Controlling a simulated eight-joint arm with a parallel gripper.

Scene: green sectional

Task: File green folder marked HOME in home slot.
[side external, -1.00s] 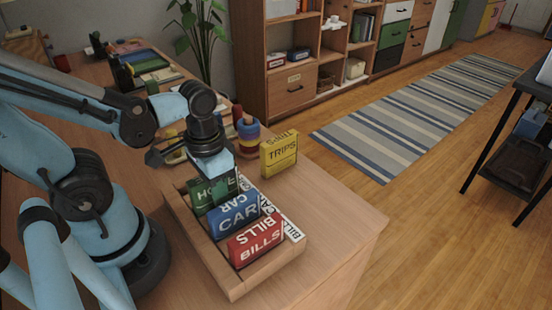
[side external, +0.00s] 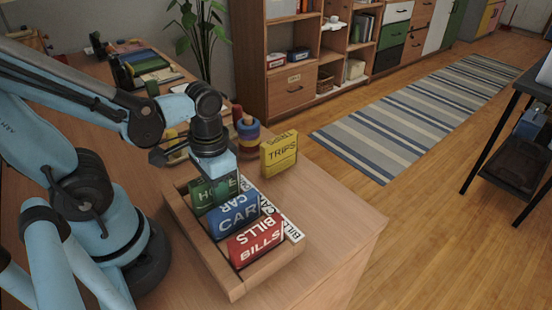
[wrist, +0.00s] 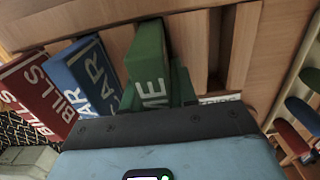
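The green HOME folder (side external: 207,197) stands in the rear part of the wooden tray (side external: 215,262), behind the blue CAR folder (side external: 235,216). My gripper (side external: 222,176) is right over the green folder and covers its upper right part. In the wrist view the green folder (wrist: 150,65) stands in front of my gripper's dark edge, beside the blue folder (wrist: 92,72). My fingertips are hidden, so their grip on the folder does not show. A bare, slotted part of the tray (wrist: 245,50) lies right of the green folder in the wrist view.
The red BILLS folder (side external: 255,242) stands at the tray's front, with white label cards (side external: 292,229) along the right side. A yellow TRIPS box (side external: 279,154) and a stack of coloured rings (side external: 248,132) stand behind the tray. The desk right of the tray is clear.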

